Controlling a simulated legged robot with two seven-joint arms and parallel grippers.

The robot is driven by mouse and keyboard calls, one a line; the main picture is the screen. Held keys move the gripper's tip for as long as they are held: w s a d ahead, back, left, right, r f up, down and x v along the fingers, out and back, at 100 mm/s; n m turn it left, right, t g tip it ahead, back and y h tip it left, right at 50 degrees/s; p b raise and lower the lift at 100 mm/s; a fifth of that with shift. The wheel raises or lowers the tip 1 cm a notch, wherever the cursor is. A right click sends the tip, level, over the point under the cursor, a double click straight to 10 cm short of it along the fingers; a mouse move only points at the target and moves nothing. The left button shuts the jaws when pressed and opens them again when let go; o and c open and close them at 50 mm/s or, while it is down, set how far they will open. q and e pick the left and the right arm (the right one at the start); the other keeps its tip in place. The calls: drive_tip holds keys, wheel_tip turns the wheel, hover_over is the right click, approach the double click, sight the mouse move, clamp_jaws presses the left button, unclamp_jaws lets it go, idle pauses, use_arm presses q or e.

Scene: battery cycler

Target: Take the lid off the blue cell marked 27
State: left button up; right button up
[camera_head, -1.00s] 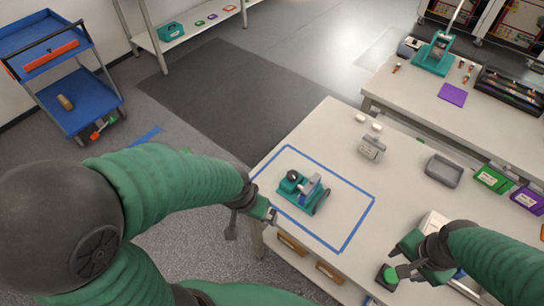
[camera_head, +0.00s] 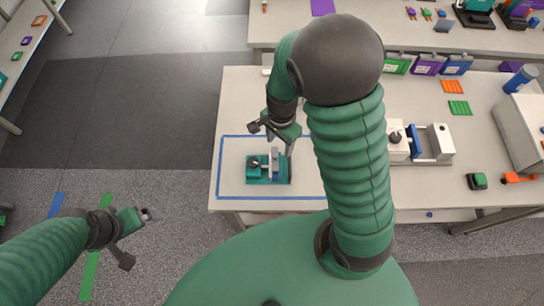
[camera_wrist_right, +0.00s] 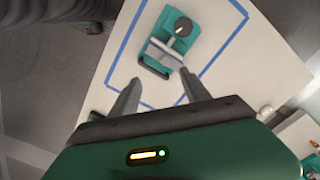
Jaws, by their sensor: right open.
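No cell on which I can read the number 27 shows, and I cannot make out a separate lid. A teal fixture (camera_head: 255,177) with a dark round knob and a grey upright part stands inside the blue tape outline; it also shows in the right wrist view (camera_wrist_right: 165,24). My right gripper (camera_head: 273,142) is open and empty, above and just beyond the fixture. In the right wrist view its fingers (camera_wrist_right: 160,80) point towards the fixture, apart from it. My left gripper (camera_head: 137,236) is open and empty over the floor, left of the table.
Blue tape (camera_head: 218,170) marks a rectangle on the white table (camera_head: 233,95). A white and blue device (camera_head: 430,143) stands right of my right arm. Green, purple and blue bins (camera_head: 457,64) line the back. A green button box (camera_head: 477,181) sits at the right. The table's left part is clear.

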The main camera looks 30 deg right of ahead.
hover_over(276, 161)
drive_tip(key=w+d, duration=0.1)
wheel_tip(276, 161, down, 5)
drive_tip(key=shift+f, duration=0.1)
drive_tip(key=a+f, duration=0.1)
drive_tip(key=f, duration=0.1)
drive_tip(key=a+f+p, duration=0.1)
drive_tip(key=f, duration=0.1)
drive_tip(key=shift+a, duration=0.1)
drive_tip(key=shift+s+f, duration=0.15)
drive_tip(key=shift+f, duration=0.05)
drive_tip(key=shift+s+d, duration=0.3)
drive_tip(key=shift+d, duration=0.2)
drive_tip(key=c, duration=0.4)
clamp_jaws()
use_arm(q)
drive_tip(key=shift+s+a+r, duration=0.15)
drive_tip(key=shift+a+r, duration=0.05)
drive_tip(key=shift+a, duration=0.25)
drive_tip(key=shift+s+a+r, duration=0.15)
drive_tip(key=shift+a, duration=0.3)
